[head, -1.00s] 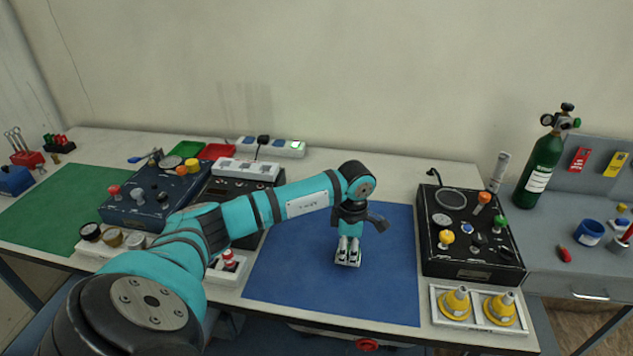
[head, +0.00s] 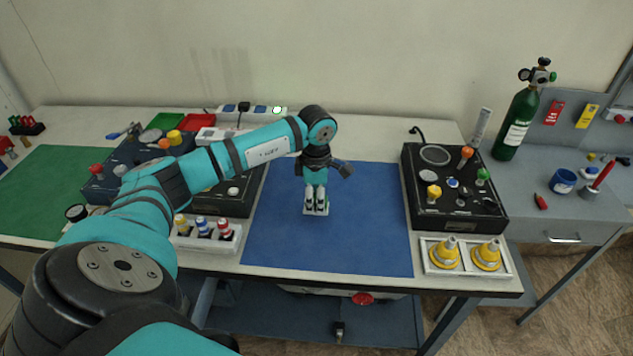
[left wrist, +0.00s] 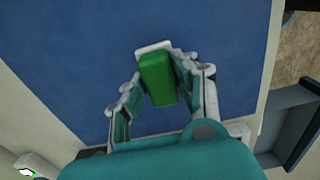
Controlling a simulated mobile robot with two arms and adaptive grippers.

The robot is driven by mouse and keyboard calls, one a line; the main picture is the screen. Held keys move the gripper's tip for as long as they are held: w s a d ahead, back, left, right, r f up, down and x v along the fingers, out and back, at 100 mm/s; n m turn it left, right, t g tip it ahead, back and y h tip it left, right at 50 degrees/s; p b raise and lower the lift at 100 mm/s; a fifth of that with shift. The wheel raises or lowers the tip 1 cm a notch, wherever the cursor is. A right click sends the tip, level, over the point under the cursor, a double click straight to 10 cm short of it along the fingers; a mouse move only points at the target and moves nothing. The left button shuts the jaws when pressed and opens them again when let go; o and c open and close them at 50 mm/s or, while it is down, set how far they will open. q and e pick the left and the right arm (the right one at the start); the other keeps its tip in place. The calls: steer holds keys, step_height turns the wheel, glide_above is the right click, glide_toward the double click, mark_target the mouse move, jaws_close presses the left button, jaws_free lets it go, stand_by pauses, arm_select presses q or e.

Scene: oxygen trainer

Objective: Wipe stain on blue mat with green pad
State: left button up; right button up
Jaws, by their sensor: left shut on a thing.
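The blue mat (head: 365,235) lies flat on the table in the head view. It also fills much of the left wrist view (left wrist: 75,60). My left gripper (head: 316,207) points down over the middle of the mat. Its fingers are shut on the green pad (left wrist: 157,80), a green block with a white part at its far end in the left wrist view. The pad is low over the mat; I cannot tell if it touches. The fingers mostly hide the pad in the head view. No stain is visible on the mat. My right gripper is out of view.
A black control box (head: 445,215) and a white tray with yellow cones (head: 430,262) stand right of the mat. A dark box (head: 228,198) and a tray of small bottles (head: 218,237) stand on its left. A green cylinder (head: 515,125) stands at the right.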

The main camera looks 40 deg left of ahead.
arm_select(q)
step_height(320, 180, up, 2)
steer(key=shift+r+p, duration=0.1)
steer(key=shift+p, duration=0.3)
step_height(320, 180, up, 2)
steer(key=shift+a+p, duration=0.15)
steer(key=shift+p, duration=0.5)
steer(key=shift+r, duration=0.25)
